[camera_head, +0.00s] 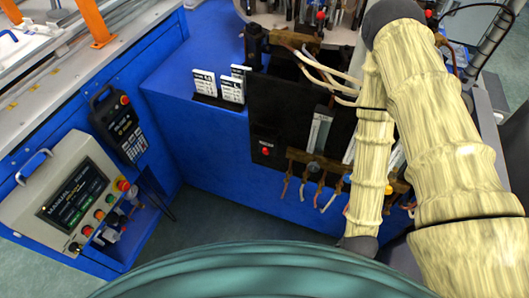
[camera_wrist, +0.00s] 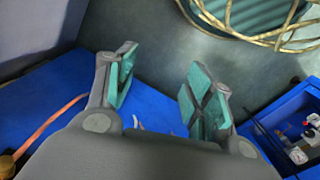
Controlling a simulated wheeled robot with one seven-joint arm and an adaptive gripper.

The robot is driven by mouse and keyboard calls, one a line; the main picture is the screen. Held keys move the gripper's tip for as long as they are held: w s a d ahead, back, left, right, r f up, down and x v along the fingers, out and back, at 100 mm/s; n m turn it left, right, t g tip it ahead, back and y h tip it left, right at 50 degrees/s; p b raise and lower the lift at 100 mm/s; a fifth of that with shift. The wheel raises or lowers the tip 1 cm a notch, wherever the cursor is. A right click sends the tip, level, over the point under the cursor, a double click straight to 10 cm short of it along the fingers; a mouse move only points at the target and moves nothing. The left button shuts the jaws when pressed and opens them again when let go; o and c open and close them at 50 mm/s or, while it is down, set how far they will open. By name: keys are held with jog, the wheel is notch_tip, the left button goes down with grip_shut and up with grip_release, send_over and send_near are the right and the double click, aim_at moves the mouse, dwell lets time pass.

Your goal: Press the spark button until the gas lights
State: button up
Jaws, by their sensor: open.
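In the head view a small red button (camera_head: 265,151) sits on the lower left of a black panel (camera_head: 262,110) on the front of the blue machine. I cannot tell for sure that it is the spark button. In the wrist view my gripper (camera_wrist: 160,82) is open and empty, its teal-padded fingers well apart. No button shows between them. The gripper cannot be made out in the head view, where my cream-sleeved arm covers the right side, including part of the machine's valves and pipes. No flame is visible.
A control console (camera_head: 75,195) with a screen and coloured buttons stands at the left, with a black keypad pendant (camera_head: 119,124) above it. White label cards (camera_head: 231,89) stand on the blue machine. An orange hose (camera_wrist: 52,128) crosses the left of the wrist view. Open floor (camera_head: 205,215) lies between console and machine.

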jog(key=shift+c, duration=0.2)
grip_shut()
dwell(1.1)
